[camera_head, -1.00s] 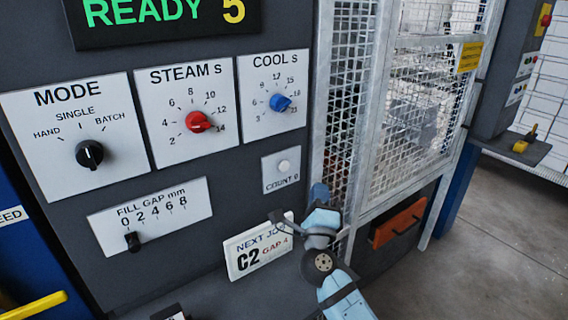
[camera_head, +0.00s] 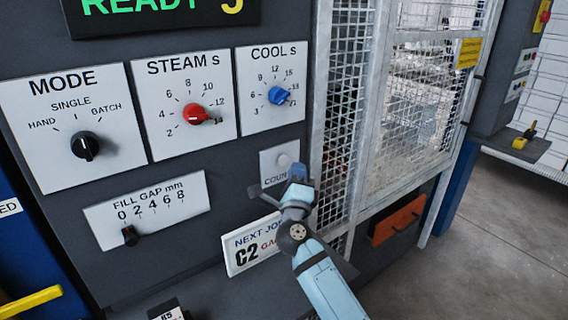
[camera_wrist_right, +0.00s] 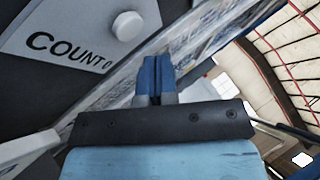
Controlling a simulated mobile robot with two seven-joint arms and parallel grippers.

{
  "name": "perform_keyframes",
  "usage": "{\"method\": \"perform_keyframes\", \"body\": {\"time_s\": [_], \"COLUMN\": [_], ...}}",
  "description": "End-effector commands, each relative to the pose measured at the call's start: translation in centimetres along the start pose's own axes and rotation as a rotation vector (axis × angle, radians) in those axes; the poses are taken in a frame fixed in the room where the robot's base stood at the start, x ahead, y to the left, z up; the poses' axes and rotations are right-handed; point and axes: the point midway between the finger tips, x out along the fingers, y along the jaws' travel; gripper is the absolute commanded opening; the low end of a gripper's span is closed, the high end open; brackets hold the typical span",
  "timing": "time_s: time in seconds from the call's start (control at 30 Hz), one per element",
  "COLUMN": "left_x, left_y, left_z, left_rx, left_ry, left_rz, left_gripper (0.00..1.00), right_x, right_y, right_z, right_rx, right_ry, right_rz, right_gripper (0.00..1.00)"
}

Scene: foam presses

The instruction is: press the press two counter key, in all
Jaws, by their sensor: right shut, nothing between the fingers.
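The counter key is a round white button (camera_head: 284,160) on a small pale plate (camera_head: 268,163) marked COUNT, low on the dark press panel. The key also shows in the right wrist view (camera_wrist_right: 127,26), with the plate lettered "COUNT 0". My right gripper (camera_head: 298,172) is just below and right of the key and covers part of the plate's lettering. In the right wrist view its blue fingers (camera_wrist_right: 154,72) are together and empty, apart from the key in the picture. Whether they touch the panel cannot be told. My left gripper is out of view.
Around the key are a MODE knob (camera_head: 85,146), a red STEAM knob (camera_head: 195,114), a blue COOL knob (camera_head: 278,95) and a FILL GAP slider (camera_head: 130,236). A NEXT JOB card (camera_head: 243,258) sits below. A mesh guard (camera_head: 345,110) stands close on the right.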

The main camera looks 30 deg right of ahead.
Motion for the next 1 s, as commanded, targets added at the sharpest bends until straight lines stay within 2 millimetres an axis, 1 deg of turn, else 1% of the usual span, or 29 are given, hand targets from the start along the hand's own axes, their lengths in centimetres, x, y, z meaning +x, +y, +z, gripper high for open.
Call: {"method": "perform_keyframes", "body": {"time_s": [0.1,0.23,1.0], "left_x": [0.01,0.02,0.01], "left_y": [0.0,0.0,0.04], "left_z": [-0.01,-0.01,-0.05], "left_rx": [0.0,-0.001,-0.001], "left_ry": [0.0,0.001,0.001], "left_rz": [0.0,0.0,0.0], "left_gripper": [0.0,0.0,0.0], "right_x": [0.6,0.83,0.84], "right_y": [0.39,0.56,0.58], "right_z": [0.43,0.6,0.59], "right_rx": [0.0,0.0,-0.001], "right_ry": [0.0,0.0,0.0], "right_rz": [0.0,0.0,0.0], "right_gripper": [0.0,0.0,0.0]}}
